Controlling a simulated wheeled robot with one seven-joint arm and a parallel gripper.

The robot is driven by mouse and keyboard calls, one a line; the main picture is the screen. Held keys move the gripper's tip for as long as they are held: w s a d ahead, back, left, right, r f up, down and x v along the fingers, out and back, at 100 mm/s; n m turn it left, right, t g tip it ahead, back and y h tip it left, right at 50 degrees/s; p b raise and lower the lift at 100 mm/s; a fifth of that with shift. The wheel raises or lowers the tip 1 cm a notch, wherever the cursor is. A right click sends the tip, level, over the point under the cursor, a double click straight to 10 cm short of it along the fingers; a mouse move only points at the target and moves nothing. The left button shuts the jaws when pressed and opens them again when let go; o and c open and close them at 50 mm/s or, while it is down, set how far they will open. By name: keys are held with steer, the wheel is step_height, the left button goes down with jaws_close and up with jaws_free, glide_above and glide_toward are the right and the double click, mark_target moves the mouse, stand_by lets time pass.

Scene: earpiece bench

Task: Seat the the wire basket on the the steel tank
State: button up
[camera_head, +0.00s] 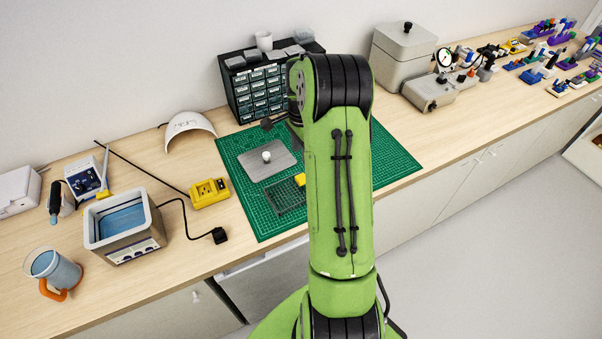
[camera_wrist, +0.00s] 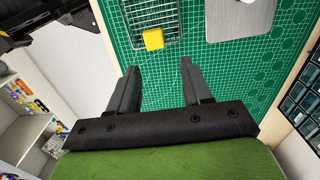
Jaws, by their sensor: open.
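The wire basket (camera_head: 288,197) is a dark mesh tray lying on the green cutting mat, partly hidden behind my arm in the head view. It also shows at the top of the wrist view (camera_wrist: 137,22), with a yellow block (camera_wrist: 153,39) at its near edge. The steel tank (camera_head: 120,243) stands on the bench at the left, open at the top with blue liquid inside. My gripper (camera_wrist: 158,66) is open and empty above the mat, apart from the basket and yellow block. My arm hides the gripper in the head view.
A grey plate with a white knob (camera_head: 267,163) lies beside the basket on the mat (camera_head: 390,160). A yellow device (camera_head: 209,192), a black plug (camera_head: 219,235) with its cable, and a jug with an orange handle (camera_head: 53,272) stand near the tank. A drawer cabinet (camera_head: 262,90) stands behind.

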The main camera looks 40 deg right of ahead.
mark_target(301, 177)
steer(key=f+b, duration=0.1)
steer(key=a+f+b, duration=0.1)
steer(key=s+f+b, duration=0.1)
steer(key=shift+s+a+f, duration=0.1)
steer(key=shift+a+f, duration=0.05)
steer(key=shift+f, duration=0.1)
steer(key=f+b, duration=0.1)
steer(key=f, duration=0.1)
steer(key=f+b, duration=0.3)
steer(key=shift+w+d+f, duration=0.2)
steer(key=shift+w+f, duration=0.05)
steer(key=shift+f, duration=0.2)
steer(key=c, duration=0.9)
steer(key=shift+o, duration=0.2)
step_height(301, 177, up, 11)
steer(key=p, duration=0.8)
